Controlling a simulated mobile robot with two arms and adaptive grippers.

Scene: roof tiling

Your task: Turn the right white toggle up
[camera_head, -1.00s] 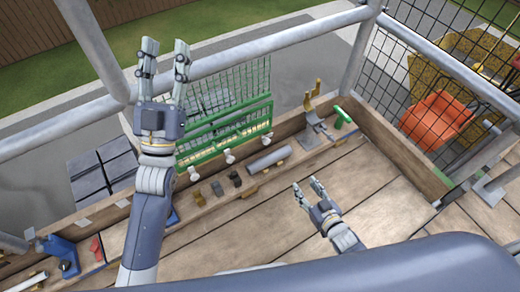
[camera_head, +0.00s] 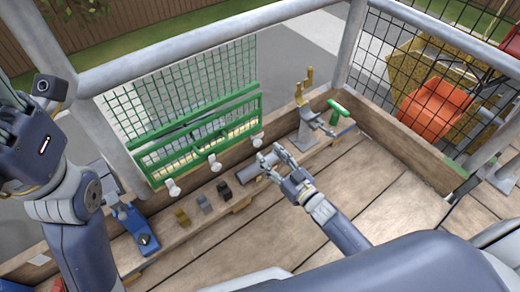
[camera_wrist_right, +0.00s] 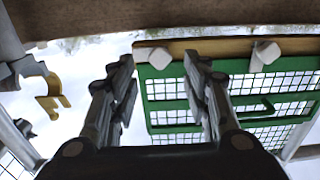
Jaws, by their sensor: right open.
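The green mesh frame (camera_head: 205,120) stands behind the wooden edge board, with three white toggles along its lower edge. The right white toggle (camera_head: 257,139) is at the frame's right end; the middle toggle (camera_head: 215,162) and left toggle (camera_head: 172,187) are to its left. My right gripper (camera_head: 268,160) is open and empty, just in front of and below the right toggle. In the right wrist view, where the scene appears inverted, the right toggle (camera_wrist_right: 159,58) shows between the open fingertips (camera_wrist_right: 157,68). I cannot tell whether they touch. My left gripper (camera_head: 12,115) is cut off at the left edge.
A gold hook (camera_head: 304,88) and a green-handled tool (camera_head: 341,108) are to the right. The plank floor (camera_head: 390,190) is clear.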

